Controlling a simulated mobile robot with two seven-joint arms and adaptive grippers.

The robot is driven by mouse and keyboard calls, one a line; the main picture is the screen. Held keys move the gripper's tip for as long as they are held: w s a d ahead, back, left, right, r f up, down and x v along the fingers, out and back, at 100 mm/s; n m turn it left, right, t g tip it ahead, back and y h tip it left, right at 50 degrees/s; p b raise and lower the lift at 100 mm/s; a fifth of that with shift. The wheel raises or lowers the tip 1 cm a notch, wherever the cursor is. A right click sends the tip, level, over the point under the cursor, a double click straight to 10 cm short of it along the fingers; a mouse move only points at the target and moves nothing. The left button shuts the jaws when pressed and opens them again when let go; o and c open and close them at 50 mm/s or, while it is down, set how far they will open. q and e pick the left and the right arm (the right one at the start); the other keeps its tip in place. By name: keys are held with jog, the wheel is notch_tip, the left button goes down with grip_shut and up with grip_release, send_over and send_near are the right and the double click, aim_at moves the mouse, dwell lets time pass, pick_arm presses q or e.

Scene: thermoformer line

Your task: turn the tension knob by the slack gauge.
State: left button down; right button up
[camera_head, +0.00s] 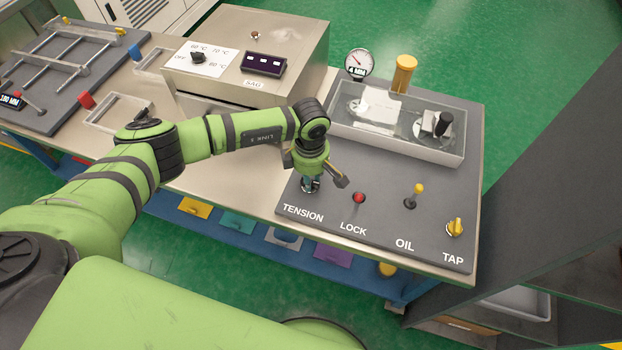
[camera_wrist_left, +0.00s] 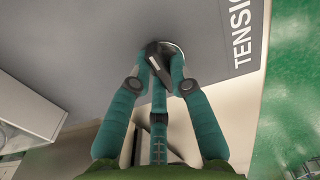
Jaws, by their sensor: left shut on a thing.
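The tension knob (camera_wrist_left: 157,66) is dark and stands on the grey panel (camera_head: 385,215) beside the printed word TENSION. In the wrist view the teal fingers of my left gripper (camera_wrist_left: 163,58) are shut on it, one on each side. In the head view my left gripper (camera_head: 311,184) points down onto the panel above the TENSION label and hides most of the knob. The slack gauge (camera_head: 359,63), a round white dial with a small dark readout below, stands at the back of the panel. My right gripper is not in view.
Right of the gripper are a red LOCK button (camera_head: 358,198), the yellow-topped OIL lever (camera_head: 418,190) and the yellow TAP handle (camera_head: 455,227). A clear-sided trough (camera_head: 440,154) lies behind them. A metal SAG box (camera_head: 265,45) stands behind my left arm.

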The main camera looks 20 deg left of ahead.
pick_arm(q)
jog(key=shift+s+f, duration=0.25)
jog(key=shift+s, duration=0.2)
jog(key=shift+n, duration=0.4)
jog(key=c, duration=1.1)
grip_release()
jog(key=shift+o, duration=0.2)
jog(key=shift+r, duration=0.1)
jog(key=shift+w+r, duration=0.1)
